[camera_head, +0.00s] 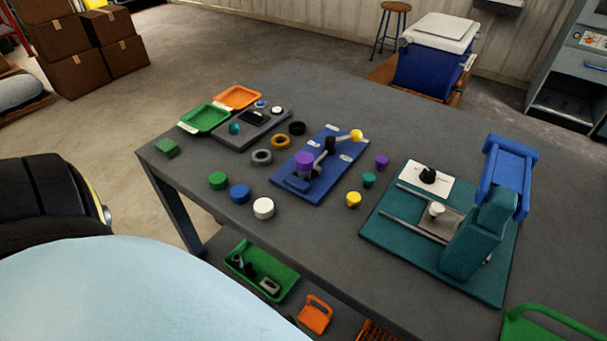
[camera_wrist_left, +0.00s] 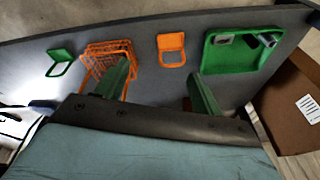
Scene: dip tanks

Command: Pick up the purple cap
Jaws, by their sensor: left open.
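A purple cap (camera_head: 304,160), short and cylindrical, sits upright at the left part of a blue fixture plate (camera_head: 325,182) on the grey table. A lever with a yellow knob (camera_head: 356,135) stands on the same plate, behind and to the right of the cap. A smaller purple piece (camera_head: 382,162) stands on the table right of the plate. My left gripper (camera_wrist_left: 158,78) is open and empty, its two green fingers apart. It faces the grey lower shelf, away from the purple cap. The head view does not show its fingers. My right gripper is not in view.
Green (camera_head: 218,180), blue (camera_head: 239,193) and white (camera_head: 263,208) caps stand left of the plate. A teal press (camera_head: 480,235) is at the right. A green tray (camera_wrist_left: 222,58) and orange basket (camera_wrist_left: 98,52) are on the lower shelf. The table's back is clear.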

